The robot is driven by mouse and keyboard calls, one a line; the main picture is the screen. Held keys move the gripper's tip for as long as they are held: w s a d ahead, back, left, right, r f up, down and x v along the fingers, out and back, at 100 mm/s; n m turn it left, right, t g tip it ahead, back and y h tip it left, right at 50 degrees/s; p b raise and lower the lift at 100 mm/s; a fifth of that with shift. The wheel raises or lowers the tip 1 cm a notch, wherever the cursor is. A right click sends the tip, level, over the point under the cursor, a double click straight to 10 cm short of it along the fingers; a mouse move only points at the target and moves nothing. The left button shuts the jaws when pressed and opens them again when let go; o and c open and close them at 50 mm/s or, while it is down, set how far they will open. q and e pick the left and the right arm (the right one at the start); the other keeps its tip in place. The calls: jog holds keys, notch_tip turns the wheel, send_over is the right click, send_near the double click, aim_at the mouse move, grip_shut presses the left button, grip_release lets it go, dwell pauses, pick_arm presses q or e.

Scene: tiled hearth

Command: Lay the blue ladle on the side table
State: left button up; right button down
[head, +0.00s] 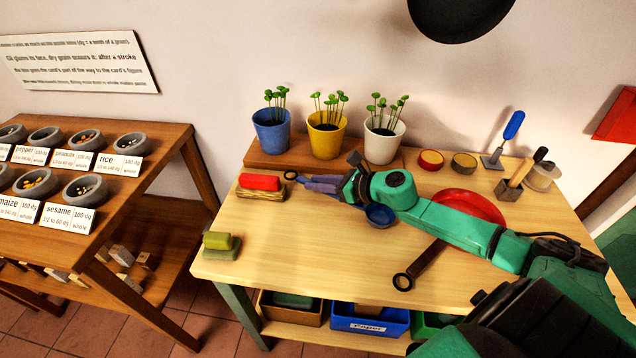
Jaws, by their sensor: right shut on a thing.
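The blue ladle (380,216) is at the middle of the light wooden table (300,240). Its bowl shows just below my right arm, and a dark ring, apparently its handle end, shows left of the fingers. My right gripper (318,184) reaches in from the right and is shut on the ladle's handle. The arm and fingers hide most of the handle. I cannot tell whether the ladle touches the tabletop. Which table is the side table is not marked. My left gripper is not in view.
A red pan (470,205) with a dark handle lies under my right arm. Potted seedlings (327,138) line the back. A red block (260,182) and a green block (218,241) lie left. A brown table (150,185) with bowls stands further left.

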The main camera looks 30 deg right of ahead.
jog(key=shift+f, duration=0.15)
jog(key=c, duration=0.7)
grip_release()
jog(key=shift+r, duration=0.25)
jog(key=shift+s+d, duration=0.25)
jog(key=shift+s, duration=0.2)
jog(key=p+v, duration=0.1)
jog(key=v, duration=1)
jog(key=shift+r+p, duration=0.15)
jog(key=shift+p, duration=0.15)
